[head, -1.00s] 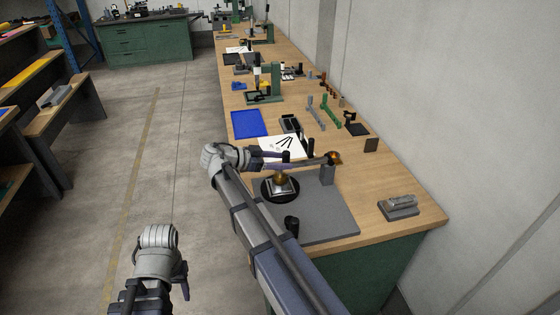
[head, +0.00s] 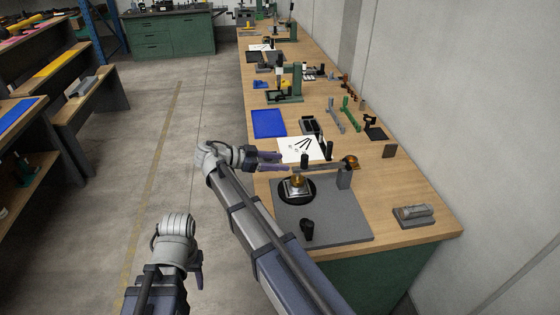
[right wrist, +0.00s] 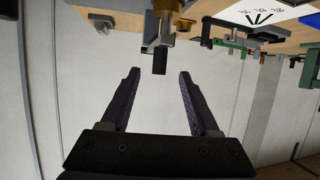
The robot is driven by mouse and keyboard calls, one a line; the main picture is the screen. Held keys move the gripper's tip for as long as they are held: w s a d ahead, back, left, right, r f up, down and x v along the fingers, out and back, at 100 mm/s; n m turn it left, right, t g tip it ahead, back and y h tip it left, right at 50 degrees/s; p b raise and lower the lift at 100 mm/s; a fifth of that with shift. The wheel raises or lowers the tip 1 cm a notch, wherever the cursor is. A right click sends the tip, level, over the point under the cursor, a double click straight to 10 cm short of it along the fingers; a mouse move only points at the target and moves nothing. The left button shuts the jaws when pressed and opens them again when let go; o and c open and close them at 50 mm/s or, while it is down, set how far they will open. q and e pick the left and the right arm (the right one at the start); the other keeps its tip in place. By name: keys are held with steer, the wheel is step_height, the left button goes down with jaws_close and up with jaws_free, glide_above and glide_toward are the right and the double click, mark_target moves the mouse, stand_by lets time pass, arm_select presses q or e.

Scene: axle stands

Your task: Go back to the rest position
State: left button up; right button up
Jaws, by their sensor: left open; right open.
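My right gripper (head: 272,161) is open at the bench's left edge, beside the near end of a stand. In the right wrist view its two dark fingers (right wrist: 160,100) are spread with nothing between them. A brass piece with a dark tip (right wrist: 160,60) shows beyond the fingers. The stand has a grey upright block (head: 344,179), a thin bar with a brass end (head: 351,161), and a brass ball (head: 297,181) on a round black base. My left gripper (head: 198,272) hangs low over the floor at the left, apart from the bench; its fingers are partly hidden.
The stand is on a grey plate (head: 330,222) on the wooden bench. A black cup (head: 307,230) and a grey block with a cylinder (head: 414,215) are near the front. A blue mat (head: 269,123) and white sheet (head: 300,149) lie farther back.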

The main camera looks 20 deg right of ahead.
steer(key=s+a+f+n+y, duration=0.6)
steer(key=s+a+f+n, duration=0.1)
steer(key=s+a+n, duration=0.3)
steer(key=s+a+f+n+y, duration=0.6)
steer(key=s+a+n, duration=0.5)
steer(key=n, duration=0.1)
steer(key=shift+s+f, duration=0.2)
steer(key=shift+f, duration=0.15)
